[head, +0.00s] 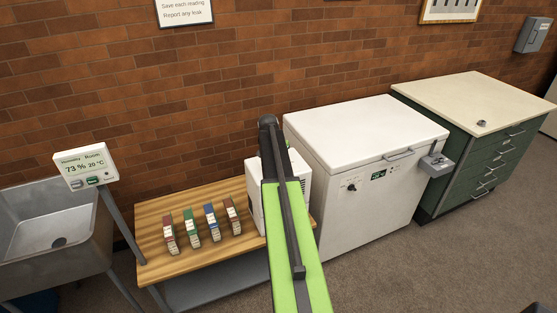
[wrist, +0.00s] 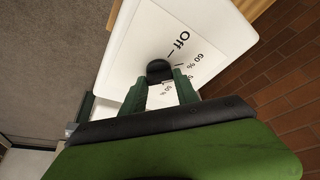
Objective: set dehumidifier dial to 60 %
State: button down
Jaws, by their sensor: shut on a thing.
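The dehumidifier is a white box (head: 253,186) on the wooden bench in the head view, largely hidden behind my arm. Its white top panel (wrist: 205,25) fills the upper middle of the wrist view. The dial (wrist: 158,70) is a small black knob on this panel. "Off" and "60 %" are printed near it; another percent mark shows between the fingers, partly covered. My gripper (wrist: 164,84) has its green fingers shut on the dial. I cannot tell which mark the dial points to. The gripper is hidden in the head view.
The wooden bench (head: 190,225) carries several small coloured stacks (head: 212,221) left of the dehumidifier. A humidity display (head: 86,166) reads 73 % and 20 °C by a sink (head: 25,235). A white chest freezer (head: 365,130) stands close on the right, then a green cabinet (head: 485,150). Brick wall lies behind.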

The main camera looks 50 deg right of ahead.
jog(key=c, duration=0.9)
grip_release()
jog(key=shift+s+d, duration=0.1)
jog(key=shift+a+r+p, duration=0.2)
jog(key=shift+r+p, duration=0.3)
jog(key=p+v, duration=1.5)
jog(key=v, duration=0.1)
jog(key=shift+a+r, duration=0.1)
jog(key=shift+r, duration=0.05)
